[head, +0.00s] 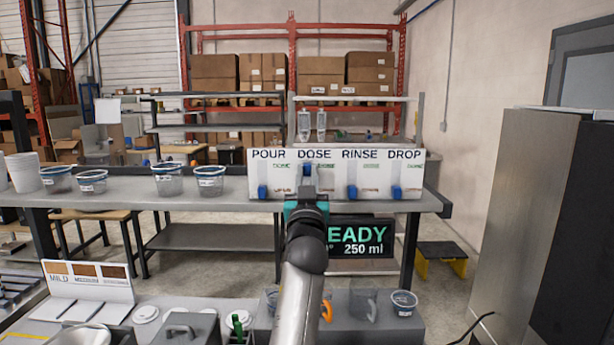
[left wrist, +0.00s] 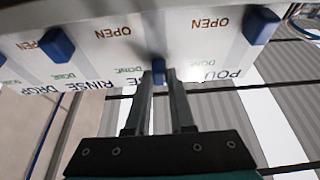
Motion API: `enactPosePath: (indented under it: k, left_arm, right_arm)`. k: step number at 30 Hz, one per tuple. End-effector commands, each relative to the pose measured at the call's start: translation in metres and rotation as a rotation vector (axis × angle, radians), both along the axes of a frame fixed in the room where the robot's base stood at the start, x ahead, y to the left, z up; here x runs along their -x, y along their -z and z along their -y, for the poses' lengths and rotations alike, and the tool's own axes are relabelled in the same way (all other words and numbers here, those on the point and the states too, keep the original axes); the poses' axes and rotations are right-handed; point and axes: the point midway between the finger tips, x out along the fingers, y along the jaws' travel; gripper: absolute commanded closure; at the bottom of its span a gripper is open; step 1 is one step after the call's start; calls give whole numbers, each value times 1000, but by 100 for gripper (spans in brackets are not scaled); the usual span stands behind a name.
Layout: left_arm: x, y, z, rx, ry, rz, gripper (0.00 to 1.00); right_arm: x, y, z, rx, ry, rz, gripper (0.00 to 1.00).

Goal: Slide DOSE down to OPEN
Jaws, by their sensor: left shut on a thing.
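The white dispenser panel (head: 330,185) carries the columns POUR, DOSE, RINSE and DROP, each with a blue slider. The DOSE slider (head: 307,170) is high, near the green DONE level. The POUR slider (head: 262,192), RINSE slider (head: 352,192) and DROP slider (head: 397,192) are low, by their orange OPEN marks. My left gripper (head: 307,189) is in front of the DOSE column and hides its lower part. In the left wrist view, which is upside down, the left gripper's fingers (left wrist: 159,80) are shut on the DOSE slider (left wrist: 158,66). My right gripper is not in view.
A dark display (head: 362,240) reading "EADY" and "250 ml" is below the panel, partly behind my arm. Several clear cups (head: 210,182) stand on the grey bench (head: 230,205) to the left. A nearer counter holds a MILD sign (head: 88,285) and a lidless cup (head: 403,303).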

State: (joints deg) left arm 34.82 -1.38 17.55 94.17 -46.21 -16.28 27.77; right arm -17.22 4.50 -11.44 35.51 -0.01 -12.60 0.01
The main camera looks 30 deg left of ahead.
Motion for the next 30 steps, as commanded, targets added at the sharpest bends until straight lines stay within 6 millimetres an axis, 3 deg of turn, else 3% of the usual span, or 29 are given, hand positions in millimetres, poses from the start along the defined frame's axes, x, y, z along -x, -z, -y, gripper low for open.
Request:
enactPosePath:
  k: [12, 27, 28, 30]
  left_arm:
    - [0, 51, 0, 1, 0, 0, 100]
    - [0, 60, 0, 4, 0, -6, 100]
    - [-1, 60, 0, 4, 0, -7, 78]
    - [-1, 60, 0, 4, 0, -7, 70]
  right_arm:
    - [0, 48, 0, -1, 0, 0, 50]
    - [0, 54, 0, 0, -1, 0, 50]
    - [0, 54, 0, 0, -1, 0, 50]
    - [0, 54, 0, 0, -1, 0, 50]
